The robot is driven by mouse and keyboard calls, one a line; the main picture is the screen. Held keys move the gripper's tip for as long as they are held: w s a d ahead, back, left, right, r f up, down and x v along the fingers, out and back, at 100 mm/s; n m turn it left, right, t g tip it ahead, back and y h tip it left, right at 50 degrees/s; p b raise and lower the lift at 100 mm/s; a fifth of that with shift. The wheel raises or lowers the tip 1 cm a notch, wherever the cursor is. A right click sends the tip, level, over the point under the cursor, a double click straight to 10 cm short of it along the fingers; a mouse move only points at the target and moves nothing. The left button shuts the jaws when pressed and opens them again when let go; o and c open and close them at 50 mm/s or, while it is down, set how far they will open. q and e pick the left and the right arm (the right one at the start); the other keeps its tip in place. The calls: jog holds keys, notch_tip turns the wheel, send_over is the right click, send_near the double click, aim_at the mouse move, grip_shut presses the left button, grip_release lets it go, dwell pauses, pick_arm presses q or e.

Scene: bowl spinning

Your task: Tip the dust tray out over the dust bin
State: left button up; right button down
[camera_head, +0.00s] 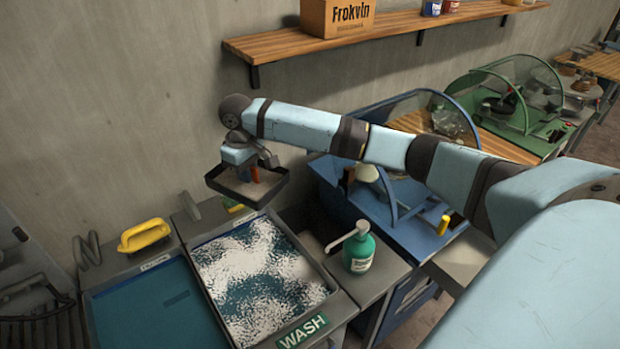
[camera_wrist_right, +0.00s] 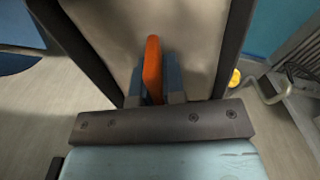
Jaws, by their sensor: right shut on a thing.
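The dust tray (camera_head: 232,194) is a shallow dark-rimmed tray with a pale layer inside. It hangs in the air near the wall, above the far edge of the wash basin, and looks roughly level. My right gripper (camera_head: 250,172) is shut on its orange handle. In the right wrist view the blue fingers of the gripper (camera_wrist_right: 153,85) pinch the orange handle (camera_wrist_right: 152,62), with the tray's pale inside (camera_wrist_right: 110,25) beyond. I cannot make out the dust bin for sure; a dark recess (camera_head: 298,217) lies right of the basin, partly hidden. My left gripper is not in view.
The foamy wash basin (camera_head: 250,275) and a teal basin (camera_head: 150,310) lie below. A green pump bottle (camera_head: 358,252) stands at the basin's right. A yellow-handled brush (camera_head: 145,235) lies behind the teal basin. A blue machine (camera_head: 400,215) stands at the right, under my right arm.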

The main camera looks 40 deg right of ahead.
jog(key=shift+n, duration=0.5)
jog(key=d+f, duration=0.1)
jog(key=w+d+f, duration=0.1)
jog(key=f, duration=0.1)
jog(key=w+d+f, duration=0.1)
jog(key=d, duration=0.1)
jog(key=shift+w+f+b, duration=0.25)
jog(key=shift+f+b, duration=0.05)
pick_arm(q)
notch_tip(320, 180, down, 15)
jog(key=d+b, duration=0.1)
jog(key=b, duration=1.6)
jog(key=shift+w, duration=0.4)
pick_arm(e)
jog(key=s+d+f+n+t+y, duration=0.1)
jog(key=s+d+f+n+t, duration=0.1)
jog(key=d+f+t, duration=0.4)
jog(key=s+d+f+n+t+y, duration=0.2)
jog(key=d+f+t, duration=0.4)
jog(key=d+f, duration=0.7)
notch_tip(320, 180, down, 4)
jog(key=shift+s+d+r+n, duration=0.15)
jog(key=shift+s+d+n, duration=0.1)
jog(key=shift+s+n, duration=0.45)
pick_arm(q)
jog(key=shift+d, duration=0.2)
pick_arm(e)
jog(key=shift+r, duration=0.1)
